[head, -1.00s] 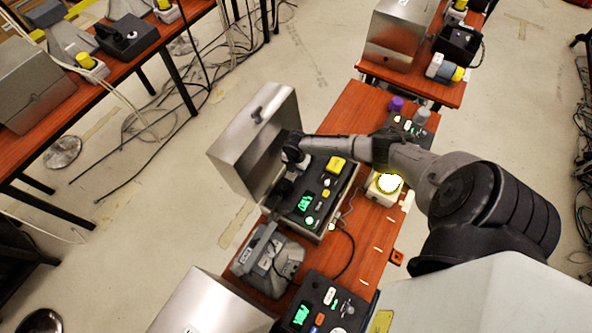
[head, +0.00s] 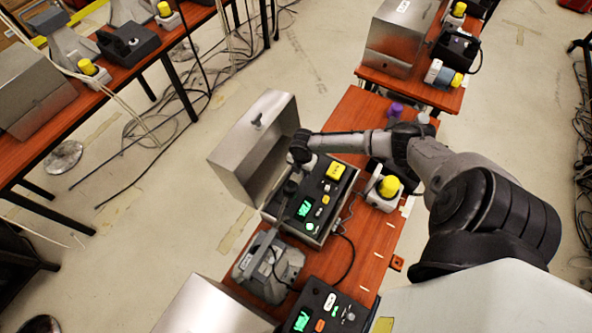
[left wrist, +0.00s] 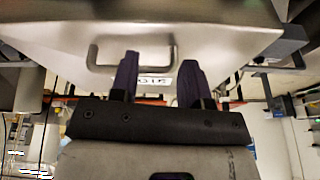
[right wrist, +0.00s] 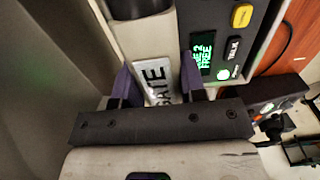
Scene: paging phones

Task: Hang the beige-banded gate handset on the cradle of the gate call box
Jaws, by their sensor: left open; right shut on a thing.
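The gate call box (head: 335,205) stands on the red-brown table with its steel lid (head: 245,145) open to the left. Its dark panel has a green screen, which also shows in the right wrist view (right wrist: 203,52). My right gripper (right wrist: 160,88) is over the left part of the box, beside the panel. It is shut on the beige-banded gate handset (right wrist: 140,40), with a "GATE" label between the fingers. The cradle is hidden, so I cannot tell whether the handset touches it. My left gripper (left wrist: 158,80) is open and empty, before a steel surface with a bracket handle (left wrist: 105,68).
A grey desk phone (head: 285,265) sits just in front of the box, with a black cord beside it. Another dark panel (head: 325,312) and steel cover (head: 205,310) are nearer.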

